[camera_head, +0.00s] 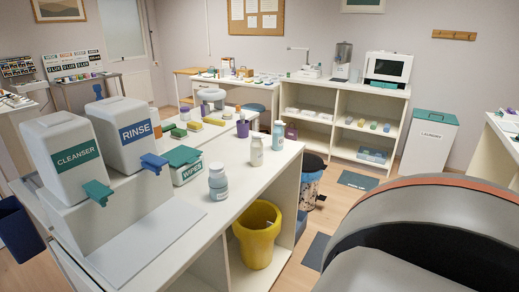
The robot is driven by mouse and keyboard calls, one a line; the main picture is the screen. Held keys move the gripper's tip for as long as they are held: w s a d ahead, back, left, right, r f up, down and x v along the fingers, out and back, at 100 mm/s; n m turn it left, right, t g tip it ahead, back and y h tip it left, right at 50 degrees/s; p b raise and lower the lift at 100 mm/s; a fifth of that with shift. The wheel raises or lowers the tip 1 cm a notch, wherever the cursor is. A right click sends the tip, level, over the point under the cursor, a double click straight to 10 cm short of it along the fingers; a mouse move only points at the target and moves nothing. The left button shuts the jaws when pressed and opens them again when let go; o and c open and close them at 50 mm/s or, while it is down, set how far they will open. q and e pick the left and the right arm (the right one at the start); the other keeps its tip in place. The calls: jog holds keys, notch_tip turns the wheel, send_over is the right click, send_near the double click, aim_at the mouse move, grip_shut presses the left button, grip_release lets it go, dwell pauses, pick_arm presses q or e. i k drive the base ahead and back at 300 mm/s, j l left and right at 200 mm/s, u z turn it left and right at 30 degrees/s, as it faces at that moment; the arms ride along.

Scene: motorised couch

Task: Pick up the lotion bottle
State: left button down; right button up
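Several small bottles stand upright on the white counter (235,205). A squat white bottle with a grey-blue band (218,182) is closest, near the front edge. A slim white bottle (257,150) stands further back, and a white and teal bottle (278,134) stands behind it near the right edge. The labels are too small to read, so I cannot tell which one is the lotion bottle. Neither of my grippers is in view.
White rinse (120,130) and cleanser (68,150) dispensers and a green-lidded wipes box (185,165) stand left of the bottles. A yellow bin (258,235) sits below the counter. A large grey curved thing with an orange edge (420,225) fills the lower right.

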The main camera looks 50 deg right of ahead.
aim_at(256, 147)
jog(key=z, duration=1.65)
jog(key=u, duration=0.95)
jog(key=l+u, duration=0.35)
jog(key=i+l+u, duration=0.1)
jog(key=u, duration=0.25)
jog(key=l+u, duration=0.65)
jog(key=l, duration=0.15)
jog(key=k+l+u, duration=0.25)
jog(key=l, duration=0.15)
jog(key=k+l+u, duration=0.1)
jog(key=l, duration=0.2)
jog(key=l+u, duration=0.1)
jog(key=l, duration=0.2)
jog(key=k+l+u, duration=0.15)
jog(key=l, duration=0.15)
jog(key=k+l, duration=0.15)
jog(key=l, duration=0.15)
jog(key=k+l, duration=0.15)
jog(key=l, duration=0.15)
jog(key=k+l, duration=0.1)
jog(key=l, duration=0.2)
